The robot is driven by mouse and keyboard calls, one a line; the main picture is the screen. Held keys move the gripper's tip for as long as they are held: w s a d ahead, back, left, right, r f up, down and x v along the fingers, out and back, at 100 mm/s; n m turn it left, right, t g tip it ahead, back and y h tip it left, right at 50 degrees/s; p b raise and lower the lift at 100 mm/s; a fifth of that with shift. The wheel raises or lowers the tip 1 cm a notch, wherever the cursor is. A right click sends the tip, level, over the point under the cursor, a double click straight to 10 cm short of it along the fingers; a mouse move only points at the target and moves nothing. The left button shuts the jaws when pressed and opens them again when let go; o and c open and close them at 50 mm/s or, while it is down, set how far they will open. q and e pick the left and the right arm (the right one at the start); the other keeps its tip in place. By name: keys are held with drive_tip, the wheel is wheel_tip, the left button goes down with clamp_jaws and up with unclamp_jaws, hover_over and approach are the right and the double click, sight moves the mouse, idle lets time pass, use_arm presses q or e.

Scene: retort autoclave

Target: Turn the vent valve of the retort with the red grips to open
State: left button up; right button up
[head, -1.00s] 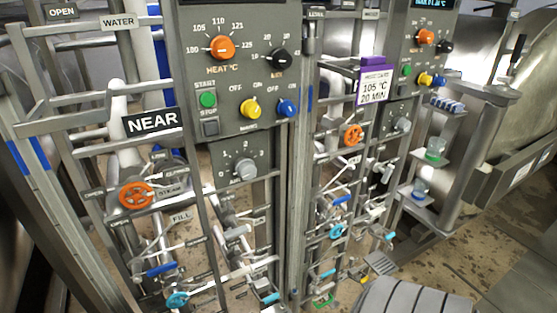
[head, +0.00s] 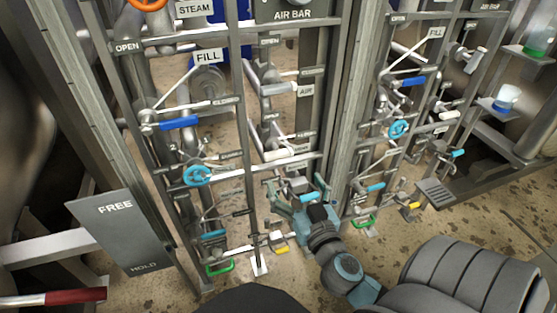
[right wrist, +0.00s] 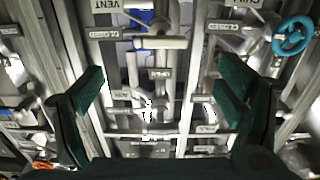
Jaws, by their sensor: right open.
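My right gripper (head: 296,190) is open and empty in front of the pipe rack in the head view. In the right wrist view its two dark green fingers (right wrist: 163,82) stand wide apart, with pipework between and beyond them. A VENT label (right wrist: 118,5) reads upside down at the top there. A pale lever handle (right wrist: 160,43) lies crosswise just below it, between CLOSED and OPEN labels, apart from the fingers. A pale handle (head: 288,152) also shows just above the gripper in the head view. A red grip (head: 76,296) shows at lower left. My left gripper is out of view.
A FREE/HOLD plate (head: 118,230) stands at left. Blue lever (head: 179,123), blue handwheel (head: 197,175) and green handle (head: 219,267) crowd the near rack. A second similar rack stands right, with another blue handwheel (head: 398,128).

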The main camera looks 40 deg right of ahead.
sight(280, 157)
drive_tip(key=x, duration=1.1)
drive_tip(key=shift+w+d, duration=0.1)
drive_tip(key=shift+w, duration=0.25)
drive_tip(key=c, duration=1.2)
